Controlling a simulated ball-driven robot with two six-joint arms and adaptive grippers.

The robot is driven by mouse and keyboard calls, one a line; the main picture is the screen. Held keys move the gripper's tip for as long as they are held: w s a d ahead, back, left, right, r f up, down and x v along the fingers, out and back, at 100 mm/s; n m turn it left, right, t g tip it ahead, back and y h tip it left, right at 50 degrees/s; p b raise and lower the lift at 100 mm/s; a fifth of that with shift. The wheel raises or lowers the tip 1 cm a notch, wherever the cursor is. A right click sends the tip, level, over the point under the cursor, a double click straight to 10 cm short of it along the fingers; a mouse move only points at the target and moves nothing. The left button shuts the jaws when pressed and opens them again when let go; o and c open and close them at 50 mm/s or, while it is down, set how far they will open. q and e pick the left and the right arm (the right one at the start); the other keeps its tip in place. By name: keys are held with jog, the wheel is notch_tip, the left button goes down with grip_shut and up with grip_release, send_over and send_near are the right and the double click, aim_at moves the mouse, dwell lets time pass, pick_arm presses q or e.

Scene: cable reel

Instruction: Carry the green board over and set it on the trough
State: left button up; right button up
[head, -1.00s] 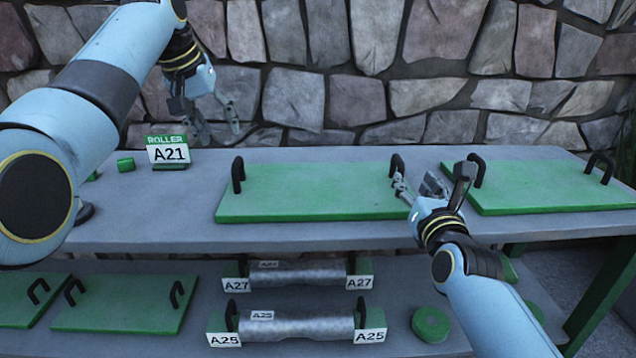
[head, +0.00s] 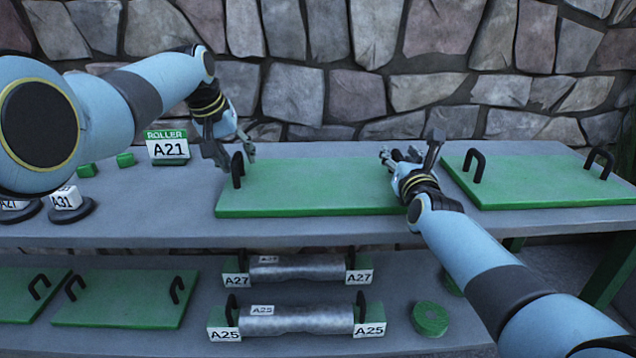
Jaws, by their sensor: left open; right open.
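A flat green board (head: 310,188) lies on the upper grey bench between my two grippers. Its black left handle (head: 238,170) stands upright, and its right handle is hidden behind my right gripper. My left gripper (head: 234,154) is open beside the left handle; I cannot tell whether it touches. My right gripper (head: 410,156) is open at the board's right end, where the right handle was seen. A second green board (head: 540,185) with two black handles lies to the right. I cannot make out a trough in view.
The grey bench (head: 150,222) also bears a ROLLER A21 sign (head: 167,147), small green blocks (head: 125,160) and an A31 block (head: 66,198) at left. The lower shelf holds more green boards (head: 125,300), A27 and A25 rollers (head: 297,320) and a green disc (head: 430,318). A stone wall stands behind.

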pick_arm(q)
jog(key=shift+w+f, duration=0.1)
jog(key=shift+f, duration=0.2)
pick_arm(e)
jog(key=shift+w, duration=0.35)
pick_arm(q)
jog(key=shift+d, duration=0.1)
grip_shut()
pick_arm(e)
grip_shut()
jog(key=shift+a, duration=0.1)
pick_arm(q)
jog(key=shift+d+r, duration=0.1)
jog(key=shift+d, duration=0.05)
pick_arm(e)
jog(key=shift+r, duration=0.1)
